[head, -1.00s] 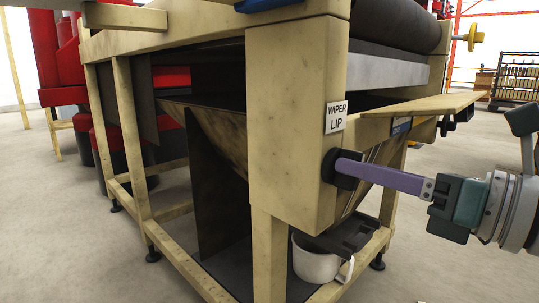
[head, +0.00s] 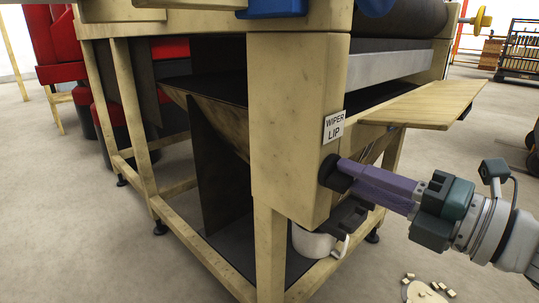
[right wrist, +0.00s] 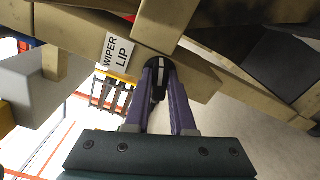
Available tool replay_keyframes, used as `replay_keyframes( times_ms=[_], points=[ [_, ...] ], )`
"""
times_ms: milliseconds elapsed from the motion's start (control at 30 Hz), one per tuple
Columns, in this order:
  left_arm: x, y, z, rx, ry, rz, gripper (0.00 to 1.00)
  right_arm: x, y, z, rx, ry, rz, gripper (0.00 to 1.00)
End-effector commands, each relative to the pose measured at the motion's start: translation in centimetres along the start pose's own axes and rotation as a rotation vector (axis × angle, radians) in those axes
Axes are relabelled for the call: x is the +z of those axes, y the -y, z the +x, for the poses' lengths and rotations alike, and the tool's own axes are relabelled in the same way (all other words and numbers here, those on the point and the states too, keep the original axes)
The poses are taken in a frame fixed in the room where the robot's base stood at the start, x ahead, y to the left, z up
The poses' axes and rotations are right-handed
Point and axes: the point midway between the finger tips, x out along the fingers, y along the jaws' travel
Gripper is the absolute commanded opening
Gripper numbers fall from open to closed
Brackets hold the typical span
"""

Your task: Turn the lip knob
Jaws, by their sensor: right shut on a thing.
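The lip knob (head: 331,173) is a black knob on the cream post of the press, just below the WIPER LIP sign (head: 334,126). My right gripper (head: 345,178), with long purple fingers, reaches it from the right and is shut on it. In the right wrist view, the fingertips (right wrist: 158,70) close around the black knob (right wrist: 157,88) below the sign (right wrist: 117,51). The fingers partly hide the knob there. My left gripper is not in view.
A wooden shelf (head: 425,104) juts out above my right arm. A white pot (head: 313,243) stands on the lower frame below the knob. Small tan pieces (head: 428,290) lie on the floor at lower right. Open floor (head: 450,160) lies to the right.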

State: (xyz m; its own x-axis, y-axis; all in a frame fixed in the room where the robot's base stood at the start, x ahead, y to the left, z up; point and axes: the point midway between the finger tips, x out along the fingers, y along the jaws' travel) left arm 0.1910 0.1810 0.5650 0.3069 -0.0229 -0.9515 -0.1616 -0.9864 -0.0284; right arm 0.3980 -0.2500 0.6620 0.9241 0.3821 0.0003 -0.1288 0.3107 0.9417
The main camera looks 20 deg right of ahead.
Motion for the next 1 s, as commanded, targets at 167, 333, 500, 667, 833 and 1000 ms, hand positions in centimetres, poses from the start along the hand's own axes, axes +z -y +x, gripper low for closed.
replay_keyframes(
  times_ms=[167,333,500,667,833,1000],
  points=[
    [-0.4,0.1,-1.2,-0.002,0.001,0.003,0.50,0.1,-0.2,0.0,0.001,-0.001,0.137,0.00],
    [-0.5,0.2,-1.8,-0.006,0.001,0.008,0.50,0.1,-0.1,0.0,0.000,0.000,0.237,0.00],
    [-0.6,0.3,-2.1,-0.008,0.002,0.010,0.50,0.0,0.0,0.0,0.001,-0.001,0.303,0.00],
    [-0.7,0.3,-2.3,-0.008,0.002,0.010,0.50,0.0,0.1,0.0,0.002,-0.002,0.333,0.00],
    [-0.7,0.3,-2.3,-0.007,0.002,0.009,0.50,-0.1,0.1,0.0,0.002,-0.002,0.345,0.00],
    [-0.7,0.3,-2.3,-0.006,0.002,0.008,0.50,-0.1,0.1,0.0,0.002,-0.002,0.345,0.00]
  ],
)
